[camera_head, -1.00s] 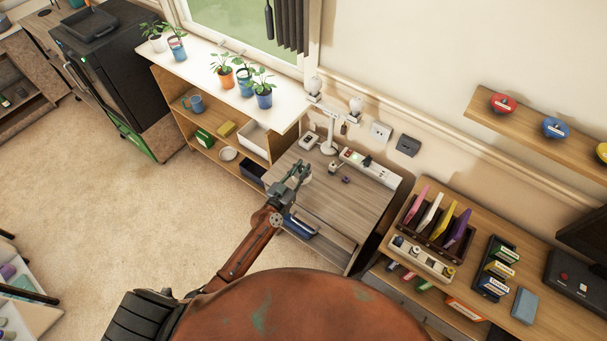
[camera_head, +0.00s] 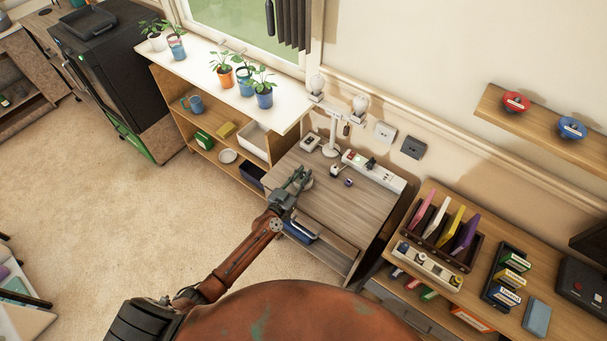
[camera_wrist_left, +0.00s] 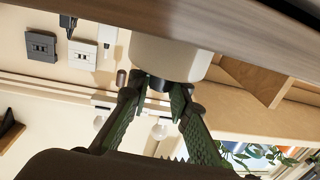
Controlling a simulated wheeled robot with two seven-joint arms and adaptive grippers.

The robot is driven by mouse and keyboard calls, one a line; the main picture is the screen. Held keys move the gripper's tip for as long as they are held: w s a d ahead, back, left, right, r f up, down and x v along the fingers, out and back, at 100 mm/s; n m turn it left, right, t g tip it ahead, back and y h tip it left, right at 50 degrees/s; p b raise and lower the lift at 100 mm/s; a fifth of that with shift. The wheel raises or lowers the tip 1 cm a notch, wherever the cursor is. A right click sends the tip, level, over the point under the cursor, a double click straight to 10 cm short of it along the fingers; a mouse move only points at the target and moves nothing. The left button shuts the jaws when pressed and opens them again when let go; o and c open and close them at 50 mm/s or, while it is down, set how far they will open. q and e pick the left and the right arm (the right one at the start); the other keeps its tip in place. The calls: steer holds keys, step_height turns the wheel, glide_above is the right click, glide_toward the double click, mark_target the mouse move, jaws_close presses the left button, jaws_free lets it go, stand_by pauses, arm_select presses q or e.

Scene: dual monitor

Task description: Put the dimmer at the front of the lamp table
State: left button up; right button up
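The dimmer, a cream round body (camera_wrist_left: 170,58) with a dark knob (camera_wrist_left: 160,83), fills the upper middle of the left wrist view. In the head view it is a small pale shape (camera_head: 307,182) partly hidden by my left gripper (camera_head: 298,178). The gripper's fingers (camera_wrist_left: 158,88) are on both sides of the knob and look closed on it. The dimmer is at the front left part of the wood-topped lamp table (camera_head: 345,212); whether it rests on the top or hangs just above is unclear. My right gripper is out of view.
A plug (camera_head: 335,170) and a small purple item (camera_head: 348,183) lie mid-table. The table's front right is clear. A plant shelf (camera_head: 205,62) adjoins at left.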

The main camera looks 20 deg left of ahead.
arm_select(q)
steer(key=o, duration=0.4)
steer(key=shift+o, duration=0.2)
steer(key=shift+r, duration=0.2)
steer(key=p+v, duration=0.1)
steer(key=v, duration=1.1)
steer(key=s+a+f+g+y, duration=0.1)
steer(key=s+a+f+g, duration=0.2)
steer(key=s+f, duration=0.55)
steer(key=s+a+f+g+y, duration=0.1)
steer(key=s+a+f+g, duration=0.2)
steer(key=f, duration=1)
steer(key=s+a+f+g+y, duration=0.1)
steer(key=s+a+f+g, duration=0.15)
steer(key=s+f, duration=0.65)
steer(key=s+f+g, duration=0.2)
steer(key=s+f, duration=0.4)
steer(key=s, duration=0.6)
steer(key=s+a+f+n+g+y, duration=0.1)
steer(key=s+f+g, duration=0.2)
steer(key=s, duration=0.9)
steer(key=s+a+f+g, duration=0.1)
steer(key=s+f+g, duration=0.2)
steer(key=s+f, duration=0.6)
steer(key=s, duration=0.3)
steer(key=shift+n+y, duration=0.3)
steer(key=shift+y, duration=0.1)
